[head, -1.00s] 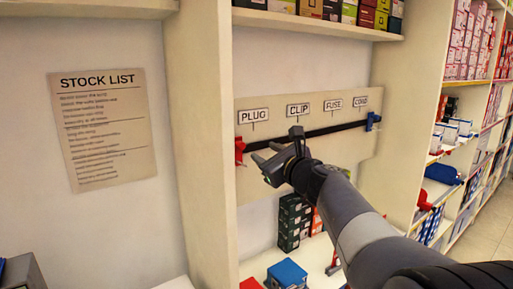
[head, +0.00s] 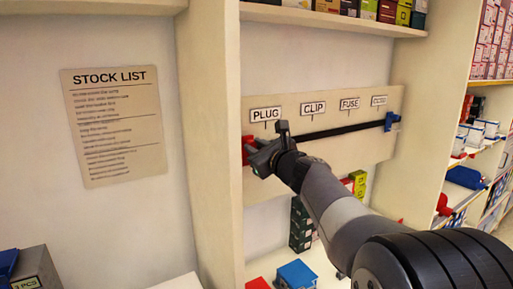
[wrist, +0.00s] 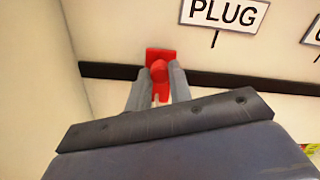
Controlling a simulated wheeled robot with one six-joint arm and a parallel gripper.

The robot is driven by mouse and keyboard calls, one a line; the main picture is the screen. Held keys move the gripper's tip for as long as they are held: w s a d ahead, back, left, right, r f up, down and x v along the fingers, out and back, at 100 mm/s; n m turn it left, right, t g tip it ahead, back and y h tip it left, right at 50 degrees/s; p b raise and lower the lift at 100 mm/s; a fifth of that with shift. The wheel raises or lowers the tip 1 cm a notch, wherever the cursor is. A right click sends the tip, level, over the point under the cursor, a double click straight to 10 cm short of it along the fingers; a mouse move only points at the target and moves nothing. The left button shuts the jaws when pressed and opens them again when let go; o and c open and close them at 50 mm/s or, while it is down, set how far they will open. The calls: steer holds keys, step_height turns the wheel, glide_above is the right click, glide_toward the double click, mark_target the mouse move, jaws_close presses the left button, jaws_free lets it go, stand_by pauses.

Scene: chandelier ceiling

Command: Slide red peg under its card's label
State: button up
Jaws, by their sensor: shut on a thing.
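The red peg (wrist: 158,68) sits on a black rail (wrist: 110,71) at the rail's left end. In the wrist view it lies left of the PLUG label (wrist: 229,12). My gripper (wrist: 157,72) is shut on the red peg, one finger on each side of it. In the head view my gripper (head: 262,157) hides much of the peg (head: 248,150). The board carries the labels PLUG (head: 265,114), CLIP (head: 313,108), FUSE (head: 349,104) and one at the far right (head: 379,101) that is hard to read. A blue peg (head: 391,121) sits at the rail's right end.
A STOCK LIST sheet (head: 116,126) hangs on the left wall. A shelf upright (head: 211,150) stands just left of the board. Boxes line the shelf above, and green boxes (head: 301,225) and a blue box (head: 296,275) stand below. The rail between the pegs is clear.

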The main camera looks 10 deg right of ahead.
jaws_close()
steer(key=w+d, duration=0.2)
steer(key=d, duration=0.4)
steer(key=shift+d+p, duration=0.3)
steer(key=shift+d, duration=0.05)
steer(key=shift+w, duration=0.1)
steer(key=o, duration=0.7)
jaws_free()
